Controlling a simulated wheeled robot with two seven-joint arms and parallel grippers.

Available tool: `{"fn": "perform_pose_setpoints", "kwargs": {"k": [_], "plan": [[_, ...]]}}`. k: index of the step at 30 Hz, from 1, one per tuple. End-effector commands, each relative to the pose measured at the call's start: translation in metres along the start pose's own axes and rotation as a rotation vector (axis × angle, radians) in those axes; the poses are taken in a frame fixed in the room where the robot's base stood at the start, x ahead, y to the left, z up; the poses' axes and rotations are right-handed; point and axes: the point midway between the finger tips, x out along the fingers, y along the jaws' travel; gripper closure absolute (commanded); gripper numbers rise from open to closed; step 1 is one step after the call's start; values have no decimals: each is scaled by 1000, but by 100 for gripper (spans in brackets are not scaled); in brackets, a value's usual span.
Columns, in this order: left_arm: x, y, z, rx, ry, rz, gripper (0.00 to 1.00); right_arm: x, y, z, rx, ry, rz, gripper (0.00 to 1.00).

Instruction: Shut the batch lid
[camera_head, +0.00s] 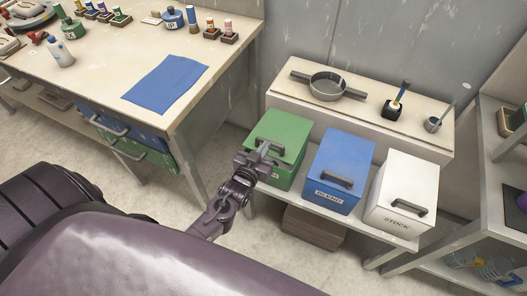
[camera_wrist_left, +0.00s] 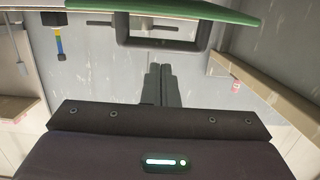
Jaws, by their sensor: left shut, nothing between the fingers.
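A green box with a green lid (camera_head: 285,130) and a dark handle stands at the left of a row of three; its front label is mostly hidden by my arm. Its handle sits higher above the label than on the blue box, so the lid looks partly raised; how far, I cannot tell. My left gripper (camera_head: 262,154) is shut and empty at the handle's near side. In the left wrist view, the shut fingers (camera_wrist_left: 162,84) point at the dark handle (camera_wrist_left: 162,42) under the green lid edge (camera_wrist_left: 190,10); contact is unclear. My right gripper is not in view.
The blue box (camera_head: 342,158) and white box labelled STOCK (camera_head: 408,190) stand right of it with lids down. A shelf behind holds a round pan-like sieve (camera_head: 328,86), a black holder (camera_head: 394,108) and a small cup (camera_head: 432,124). A worktable (camera_head: 215,55) with a blue cloth (camera_head: 165,82) stands left.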

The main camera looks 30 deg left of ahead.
Motion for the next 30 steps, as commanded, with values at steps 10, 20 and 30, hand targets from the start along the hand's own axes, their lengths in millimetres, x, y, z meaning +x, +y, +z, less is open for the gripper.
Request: {"fn": "perform_pose_setpoints", "kwargs": {"k": [10,20,30], "plan": [[-73,0,4,0,-9,1,100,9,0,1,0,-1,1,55],[-89,1,-8,-2,-30,10,100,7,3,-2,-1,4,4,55],[-51,2,-76,-7,-322,31,100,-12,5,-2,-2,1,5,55]]}}
